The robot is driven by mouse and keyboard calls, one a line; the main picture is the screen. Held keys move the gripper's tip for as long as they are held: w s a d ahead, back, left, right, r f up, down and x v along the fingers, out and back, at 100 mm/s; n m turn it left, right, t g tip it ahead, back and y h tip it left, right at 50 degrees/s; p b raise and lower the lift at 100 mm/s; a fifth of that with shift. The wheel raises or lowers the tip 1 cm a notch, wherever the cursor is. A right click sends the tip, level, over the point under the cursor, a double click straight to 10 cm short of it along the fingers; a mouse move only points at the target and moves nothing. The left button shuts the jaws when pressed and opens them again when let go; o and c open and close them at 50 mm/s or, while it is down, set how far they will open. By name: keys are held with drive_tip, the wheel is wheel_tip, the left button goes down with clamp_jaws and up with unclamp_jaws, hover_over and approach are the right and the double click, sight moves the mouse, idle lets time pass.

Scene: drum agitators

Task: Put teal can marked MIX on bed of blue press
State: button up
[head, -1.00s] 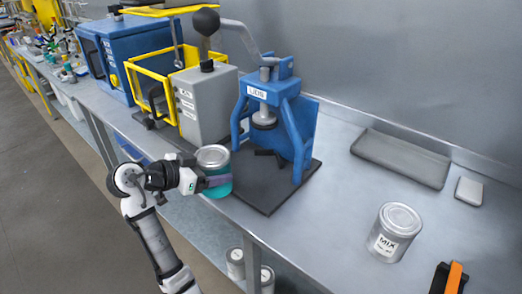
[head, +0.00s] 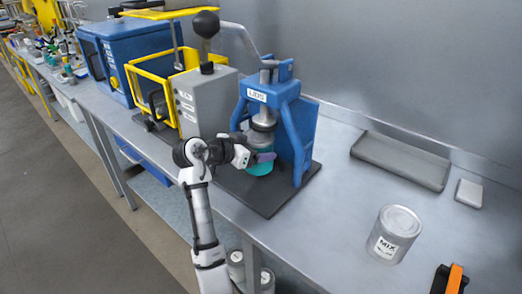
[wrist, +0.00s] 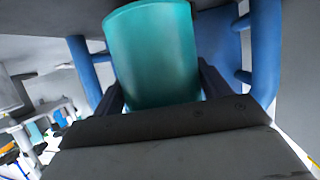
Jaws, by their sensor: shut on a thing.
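The teal can (head: 259,166) is in my gripper (head: 262,158), between the legs of the blue press (head: 300,130) and under its ram. It also shows upright and large between the fingers in the wrist view (wrist: 152,55). My gripper is shut on the can's sides. The can is over the press's dark base plate (head: 268,205); whether its bottom touches the bed I cannot tell. No label shows on the teal can. A grey can marked MIX (head: 394,234) stands apart on the bench at the right.
A grey press with a black-knobbed lever (head: 207,100) stands close on the left, beside a yellow frame (head: 150,90) and a blue box machine (head: 110,50). A grey tray (head: 400,160), a small grey block (head: 469,193) and an orange-black tool (head: 450,280) lie on the right. Bench between is clear.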

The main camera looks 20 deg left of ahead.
drive_tip(key=shift+w+d+r, duration=0.1)
drive_tip(key=shift+w+d, duration=0.4)
drive_tip(key=shift+w, duration=0.3)
drive_tip(key=shift+f+b, duration=0.45)
drive_tip(key=shift+f, duration=0.35)
drive_tip(key=shift+f, duration=0.2)
drive_tip(key=o, duration=1.3)
drive_tip(key=shift+s, duration=0.1)
